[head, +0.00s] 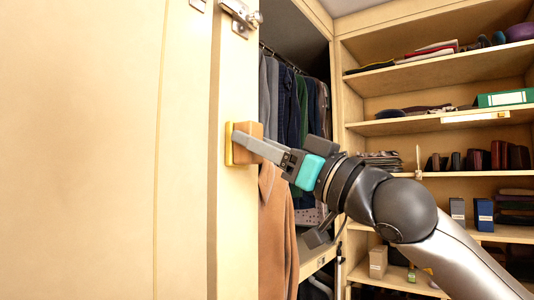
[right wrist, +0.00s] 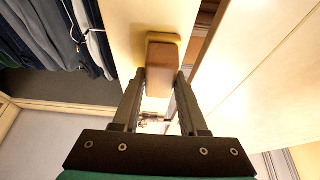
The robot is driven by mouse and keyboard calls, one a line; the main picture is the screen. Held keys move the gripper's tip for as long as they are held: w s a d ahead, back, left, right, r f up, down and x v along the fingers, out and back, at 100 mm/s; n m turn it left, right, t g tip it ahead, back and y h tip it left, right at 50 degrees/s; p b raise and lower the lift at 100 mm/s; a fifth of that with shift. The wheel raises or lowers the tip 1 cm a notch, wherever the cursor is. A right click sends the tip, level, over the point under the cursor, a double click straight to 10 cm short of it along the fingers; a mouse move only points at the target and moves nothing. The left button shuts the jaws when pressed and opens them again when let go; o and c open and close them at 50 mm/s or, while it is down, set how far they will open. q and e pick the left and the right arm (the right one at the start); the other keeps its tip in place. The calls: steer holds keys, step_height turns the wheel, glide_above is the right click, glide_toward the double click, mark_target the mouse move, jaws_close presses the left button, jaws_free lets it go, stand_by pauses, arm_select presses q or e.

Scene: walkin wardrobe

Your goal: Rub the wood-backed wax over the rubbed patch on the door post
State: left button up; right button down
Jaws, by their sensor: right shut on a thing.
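The wood-backed wax (head: 249,130) is a brown wooden block with a yellow wax layer on its left side. In the head view its wax side lies against the pale door post (head: 237,215), or very close to it. It also shows in the right wrist view (right wrist: 163,62), with the yellow layer on the post side. My right gripper (head: 243,140) is shut on the wooden back, one finger on each side (right wrist: 161,84). I cannot make out the rubbed patch; the block may cover it. My left gripper is not in view.
A metal latch (head: 241,17) sits on the post above the block. Clothes (head: 285,95) hang on a rail behind the post. Shelves (head: 440,120) with shoes, boxes and folded items fill the right. A broad pale door panel (head: 90,150) takes up the left.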

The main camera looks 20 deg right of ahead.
steer(key=shift+s+a, duration=0.15)
steer(key=shift+a, duration=0.1)
steer(key=shift+s+d+b, duration=0.6)
steer(key=shift+s+d, duration=0.3)
steer(key=shift+s, duration=0.3)
steer(key=shift+s+d+b, duration=0.6)
steer(key=shift+s+d, duration=0.3)
steer(key=shift+s, duration=0.25)
steer(key=shift+s+d+b, duration=0.5)
steer(key=shift+s+d, duration=0.45)
steer(key=shift+s, duration=0.25)
